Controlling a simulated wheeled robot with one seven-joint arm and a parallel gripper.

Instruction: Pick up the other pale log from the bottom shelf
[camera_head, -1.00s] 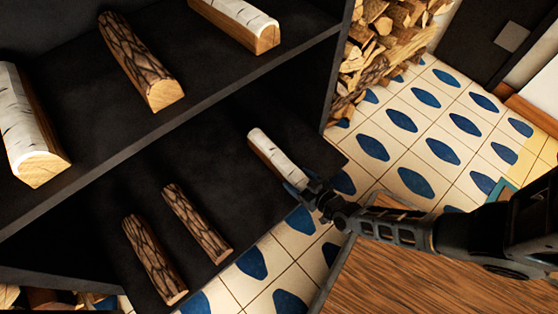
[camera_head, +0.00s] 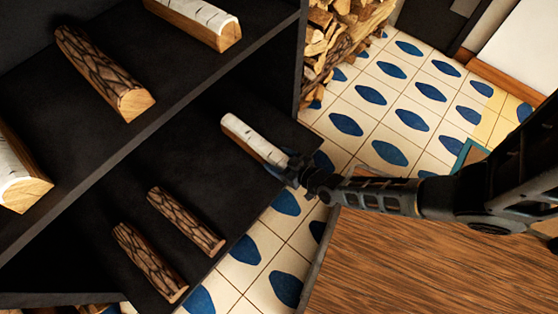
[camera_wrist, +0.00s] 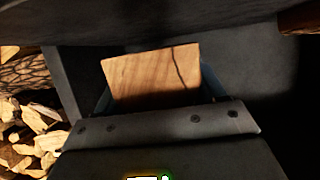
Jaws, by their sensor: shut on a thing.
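A pale birch log (camera_head: 253,138) is at the right end of the dark bottom shelf (camera_head: 225,172). My gripper (camera_head: 290,172) is shut on the log's near end. In the wrist view the log's cut wooden end face (camera_wrist: 152,75) sits between my two fingers, with a crack down its right part. I cannot tell whether the log rests on the shelf or is slightly off it.
Two dark-barked logs (camera_head: 186,220) lie on the same shelf to the left. The shelf above holds two pale logs (camera_head: 205,20) and a dark-barked log (camera_head: 105,75). Stacked firewood (camera_head: 335,40) stands behind right. A wooden top (camera_head: 430,255) is in front; tiled floor (camera_head: 400,110) is clear.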

